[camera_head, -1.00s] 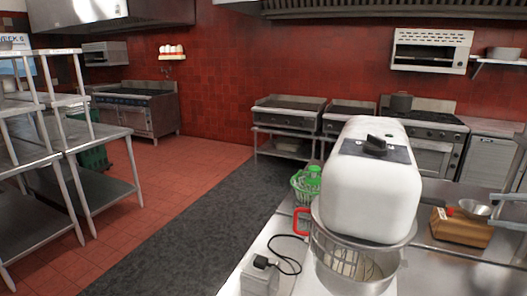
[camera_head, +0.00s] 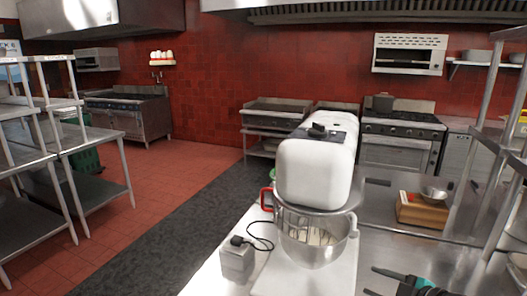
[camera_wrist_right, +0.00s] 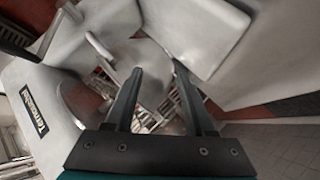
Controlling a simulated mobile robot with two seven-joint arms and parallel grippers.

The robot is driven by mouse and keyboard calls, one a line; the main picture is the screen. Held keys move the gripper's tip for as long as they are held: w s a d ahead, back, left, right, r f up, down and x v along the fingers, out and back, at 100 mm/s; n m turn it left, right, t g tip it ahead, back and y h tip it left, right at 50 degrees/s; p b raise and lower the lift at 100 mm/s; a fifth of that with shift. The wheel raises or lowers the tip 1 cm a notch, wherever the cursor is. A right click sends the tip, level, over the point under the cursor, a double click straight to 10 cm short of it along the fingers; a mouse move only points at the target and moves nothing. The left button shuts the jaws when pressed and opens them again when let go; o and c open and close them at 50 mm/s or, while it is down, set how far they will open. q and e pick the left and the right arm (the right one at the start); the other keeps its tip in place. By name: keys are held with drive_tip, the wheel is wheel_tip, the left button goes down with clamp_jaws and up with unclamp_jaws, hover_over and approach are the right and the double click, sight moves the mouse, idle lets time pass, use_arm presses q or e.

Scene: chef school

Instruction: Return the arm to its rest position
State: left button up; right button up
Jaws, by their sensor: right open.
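My right gripper (camera_head: 378,282) shows at the bottom right edge of the head view, over the steel counter and to the right of the stand mixer. Its dark fingers are open with nothing between them. In the right wrist view the open fingers (camera_wrist_right: 158,72) point toward blurred white and grey surfaces, with a labelled pale panel (camera_wrist_right: 35,112) at left. The white stand mixer (camera_head: 310,172) stands on the counter with its steel bowl (camera_head: 312,245) under the head. The gripper looks apart from the bowl. My left gripper is not in view.
A small grey box with a black cord (camera_head: 237,260) sits left of the mixer. A steel shelf rack (camera_head: 483,120) rises at right. Open floor (camera_head: 150,215) lies left of the counter.

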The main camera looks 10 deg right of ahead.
drive_tip(key=s+a+f+m+g+h, duration=0.1)
drive_tip(key=s+a+f+m, duration=0.25)
drive_tip(key=a, duration=0.45)
drive_tip(key=s+a+f+m+g+h, duration=0.1)
drive_tip(key=s+a+f+m, duration=0.15)
drive_tip(key=s+a, duration=0.35)
drive_tip(key=s+a+m+g+h, duration=0.1)
drive_tip(key=s+a+m+g, duration=0.15)
drive_tip(key=s, duration=0.55)
drive_tip(key=s+a+m+g+h, duration=0.1)
drive_tip(key=s+a+m+g, duration=0.2)
drive_tip(key=s, duration=0.5)
wheel_tip(320, 180, down, 29)
drive_tip(key=s+g+b, duration=0.2)
drive_tip(key=b, duration=0.6)
use_arm(q)
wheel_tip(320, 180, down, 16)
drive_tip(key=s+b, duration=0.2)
drive_tip(key=b, duration=0.5)
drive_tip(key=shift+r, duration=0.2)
use_arm(e)
drive_tip(key=s+d+f+g, duration=0.1)
drive_tip(key=s+f, duration=0.6)
drive_tip(key=f, duration=0.4)
drive_tip(key=s+d+f, duration=0.2)
drive_tip(key=s+f, duration=0.6)
drive_tip(key=f, duration=0.3)
drive_tip(key=shift+s+d+f+n+g, duration=0.25)
drive_tip(key=shift+s+n+g, duration=0.1)
drive_tip(key=shift+n, duration=0.1)
